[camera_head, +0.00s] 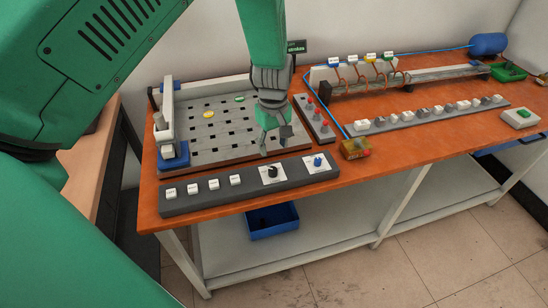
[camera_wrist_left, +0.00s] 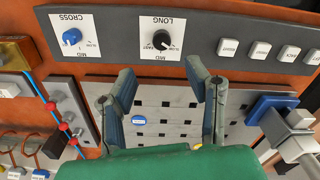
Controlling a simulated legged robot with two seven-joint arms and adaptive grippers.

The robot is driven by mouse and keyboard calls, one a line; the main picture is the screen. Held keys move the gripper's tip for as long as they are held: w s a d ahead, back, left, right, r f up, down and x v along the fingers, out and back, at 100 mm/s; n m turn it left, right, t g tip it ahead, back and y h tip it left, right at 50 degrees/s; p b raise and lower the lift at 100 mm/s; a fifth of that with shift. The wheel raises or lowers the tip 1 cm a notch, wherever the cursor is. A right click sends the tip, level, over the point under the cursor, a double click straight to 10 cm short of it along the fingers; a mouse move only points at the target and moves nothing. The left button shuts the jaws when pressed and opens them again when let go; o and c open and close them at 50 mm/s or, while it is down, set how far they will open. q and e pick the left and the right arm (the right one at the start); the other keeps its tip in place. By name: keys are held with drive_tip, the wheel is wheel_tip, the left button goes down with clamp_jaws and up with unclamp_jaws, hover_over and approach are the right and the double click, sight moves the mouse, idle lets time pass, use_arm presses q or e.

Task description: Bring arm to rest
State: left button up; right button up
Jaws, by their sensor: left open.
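My left gripper (camera_head: 275,142) hangs from my green arm over the orange workbench (camera_head: 420,155), pointing down. In the head view it appears over the front right part of the grey slotted plate (camera_head: 210,140), just behind the dark control panel (camera_head: 205,202). The left wrist view shows its two fingers (camera_wrist_left: 163,82) spread apart with nothing between them. The panel's black knob (camera_wrist_left: 163,40) and blue knob (camera_wrist_left: 71,37) lie beyond the fingertips in that view. The gripper's exact height above the plate is hard to tell. My right gripper is not in view.
A strip with red-topped buttons (camera_head: 315,116) stands right of the gripper. A blue-and-white post (camera_head: 172,152) stands at the plate's left. A yellow-brown box (camera_head: 355,149) and a long switch strip (camera_head: 430,116) lie farther right. A blue bin (camera_head: 272,222) is below.

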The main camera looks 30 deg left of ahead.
use_arm(q)
drive_tip(key=shift+r, duration=1.1)
